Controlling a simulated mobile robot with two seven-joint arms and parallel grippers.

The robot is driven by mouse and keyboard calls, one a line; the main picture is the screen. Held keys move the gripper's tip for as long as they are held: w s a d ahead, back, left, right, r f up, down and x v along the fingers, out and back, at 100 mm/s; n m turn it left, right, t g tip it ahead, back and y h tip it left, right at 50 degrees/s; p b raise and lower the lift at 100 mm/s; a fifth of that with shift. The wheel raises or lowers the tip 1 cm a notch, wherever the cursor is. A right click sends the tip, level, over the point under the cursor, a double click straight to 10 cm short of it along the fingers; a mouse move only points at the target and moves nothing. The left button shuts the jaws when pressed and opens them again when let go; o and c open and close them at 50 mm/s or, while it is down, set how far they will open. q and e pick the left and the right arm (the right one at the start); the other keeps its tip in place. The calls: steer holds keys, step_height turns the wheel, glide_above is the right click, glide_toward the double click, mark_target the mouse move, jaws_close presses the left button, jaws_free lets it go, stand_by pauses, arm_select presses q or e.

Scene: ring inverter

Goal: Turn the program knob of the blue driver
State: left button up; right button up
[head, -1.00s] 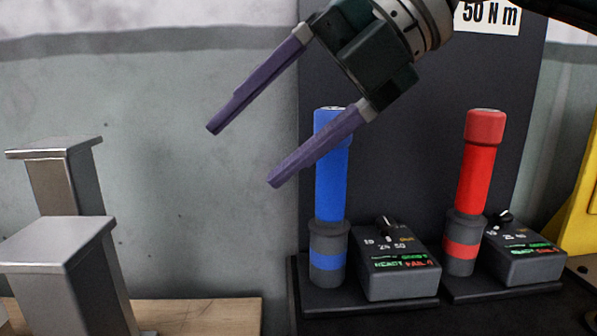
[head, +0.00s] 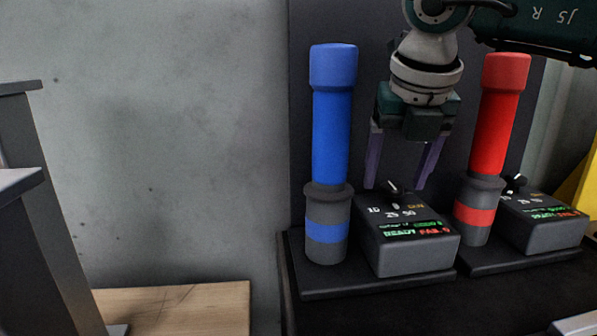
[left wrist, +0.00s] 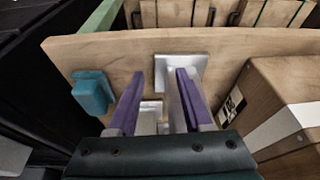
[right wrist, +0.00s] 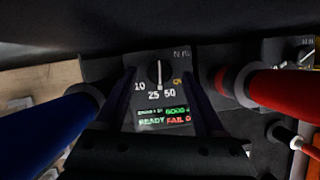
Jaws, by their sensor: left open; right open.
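The blue driver (head: 331,130) stands upright in its grey holder on a black base. Beside it to the right is its dark control box (head: 412,250) with the black program knob (head: 392,188) on top. In the right wrist view the knob (right wrist: 159,75) has a pale pointer line directed down toward the 25 and 50 marks. My right gripper (head: 398,188) is open, pointing down over the box with its fingers on either side of the knob. Contact with the knob cannot be told. My left gripper (left wrist: 158,80) is open over a wooden board, apart from the driver.
The red driver (head: 500,115) stands close to the right of my right gripper, with its own box (head: 543,225). A dark panel rises behind. Grey metal posts (head: 40,220) and a wooden board (head: 175,308) are at the left.

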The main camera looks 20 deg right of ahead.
steer(key=shift+w+f, duration=0.15)
steer(key=shift+f, duration=0.25)
jaws_close()
stand_by(0.4)
